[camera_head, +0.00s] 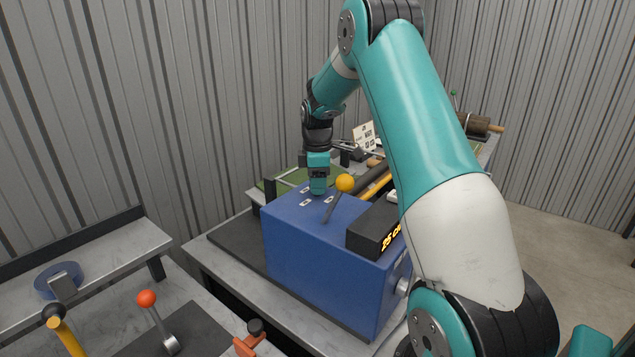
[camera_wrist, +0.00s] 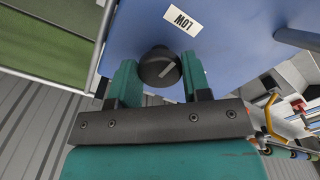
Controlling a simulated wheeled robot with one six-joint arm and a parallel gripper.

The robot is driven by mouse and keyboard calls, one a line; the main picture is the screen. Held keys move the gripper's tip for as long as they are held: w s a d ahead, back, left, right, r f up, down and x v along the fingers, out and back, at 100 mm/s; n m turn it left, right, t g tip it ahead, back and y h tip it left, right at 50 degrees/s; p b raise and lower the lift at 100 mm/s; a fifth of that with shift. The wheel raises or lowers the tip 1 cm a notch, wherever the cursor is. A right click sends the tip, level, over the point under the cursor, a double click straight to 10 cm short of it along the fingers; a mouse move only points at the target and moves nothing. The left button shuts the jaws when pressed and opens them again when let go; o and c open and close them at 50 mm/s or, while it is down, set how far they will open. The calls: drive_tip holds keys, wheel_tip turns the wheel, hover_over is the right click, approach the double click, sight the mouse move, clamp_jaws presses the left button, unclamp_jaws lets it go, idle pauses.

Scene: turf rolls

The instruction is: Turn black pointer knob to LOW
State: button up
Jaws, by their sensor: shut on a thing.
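The black knob (camera_wrist: 160,68) sits on the blue panel (camera_wrist: 230,35) in the wrist view, between the two teal fingers of my gripper (camera_wrist: 161,82). The jaws are shut on it. A white pointer line on the knob slants toward the upper right of the picture. A white LOW label (camera_wrist: 183,22) lies on the panel above and slightly right of the knob, upside down in this view. In the head view my gripper (camera_head: 318,188) points down at the top of the blue box (camera_head: 320,255), and hides the knob there.
A lever with a yellow ball (camera_head: 345,183) rises from the box top close to my gripper. A black display (camera_head: 378,228) stands on the box's right side. An orange-ball lever (camera_head: 147,299) and a blue tape roll (camera_head: 58,281) are on the left benches.

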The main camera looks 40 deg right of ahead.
drive_tip(key=shift+w+r+n, duration=0.1)
drive_tip(key=shift+r+n, duration=0.05)
drive_tip(key=shift+n, duration=0.25)
drive_tip(key=o, duration=0.9)
drive_tip(key=shift+o, duration=0.2)
wheel_tip(320, 180, up, 17)
drive_tip(key=b, duration=0.3)
drive_tip(key=shift+r, duration=0.15)
